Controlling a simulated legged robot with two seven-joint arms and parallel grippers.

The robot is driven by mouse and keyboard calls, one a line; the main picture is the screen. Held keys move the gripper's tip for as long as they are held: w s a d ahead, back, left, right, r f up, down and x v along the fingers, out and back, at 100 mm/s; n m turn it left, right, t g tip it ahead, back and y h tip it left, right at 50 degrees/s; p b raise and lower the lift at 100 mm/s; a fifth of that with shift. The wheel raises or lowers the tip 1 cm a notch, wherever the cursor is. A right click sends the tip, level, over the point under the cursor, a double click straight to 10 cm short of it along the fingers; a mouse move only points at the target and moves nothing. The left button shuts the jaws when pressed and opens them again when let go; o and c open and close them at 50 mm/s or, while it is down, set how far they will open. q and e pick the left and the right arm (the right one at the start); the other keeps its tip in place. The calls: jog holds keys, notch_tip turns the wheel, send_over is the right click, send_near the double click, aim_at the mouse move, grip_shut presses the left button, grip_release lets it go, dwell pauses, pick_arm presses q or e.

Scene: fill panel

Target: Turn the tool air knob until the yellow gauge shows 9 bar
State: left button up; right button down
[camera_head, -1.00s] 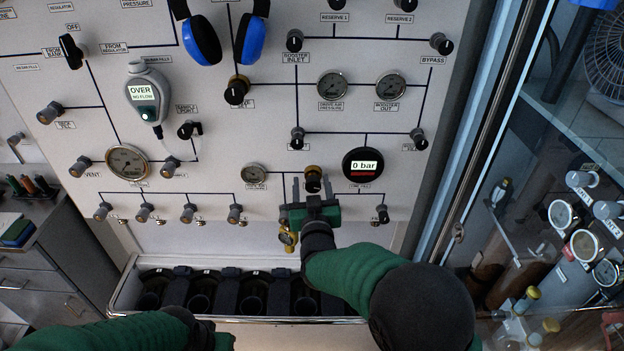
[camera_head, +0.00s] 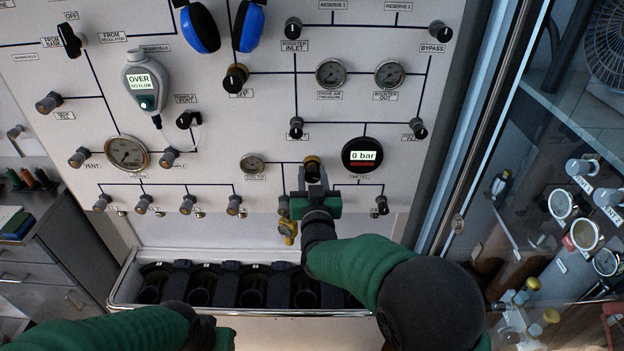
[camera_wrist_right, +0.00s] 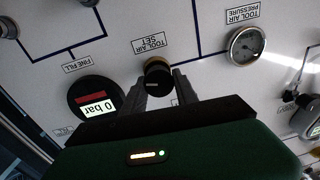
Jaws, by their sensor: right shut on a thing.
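The tool air knob (camera_head: 312,168) is a dark knob with a brass-coloured collar on the white panel. It also shows in the right wrist view (camera_wrist_right: 157,80), by its TOOL AIR SET label. My right gripper (camera_head: 312,180) is shut on it, one finger on each side. The round tool air pressure gauge (camera_head: 253,165) is left of the knob and shows in the right wrist view (camera_wrist_right: 246,44); its reading is too small to tell. A small yellow fitting (camera_head: 288,231) hangs below, partly beside my gripper. My left gripper (camera_head: 222,338) is at the bottom edge, fingers hidden.
A black digital display (camera_head: 363,155) reading 0 bar is close right of the knob. Small knobs (camera_head: 381,204) line the lower panel. A black-lined tray (camera_head: 240,312) runs below the panel. A glass-doored cabinet (camera_head: 545,200) stands at right.

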jog(key=m+b, duration=0.4)
jog(key=b, duration=0.1)
jog(key=m+b, duration=0.3)
jog(key=b, duration=0.2)
jog(key=f+m+b, duration=0.1)
jog(key=m+b, duration=0.3)
jog(key=shift+d+f+m+t+h+b, duration=0.1)
jog(key=shift+d+m+t+h+b, duration=0.05)
jog(key=shift+m+t+h+b, duration=0.2)
jog(key=shift+m+b, duration=1.7)
jog(key=shift+m, duration=0.25)
jog(key=c, duration=1.3)
grip_release()
jog(key=o, duration=0.3)
jog(key=shift+w+r, duration=0.15)
jog(key=shift+r, duration=0.05)
jog(key=shift+o, duration=0.2)
jog(key=shift+r, duration=0.1)
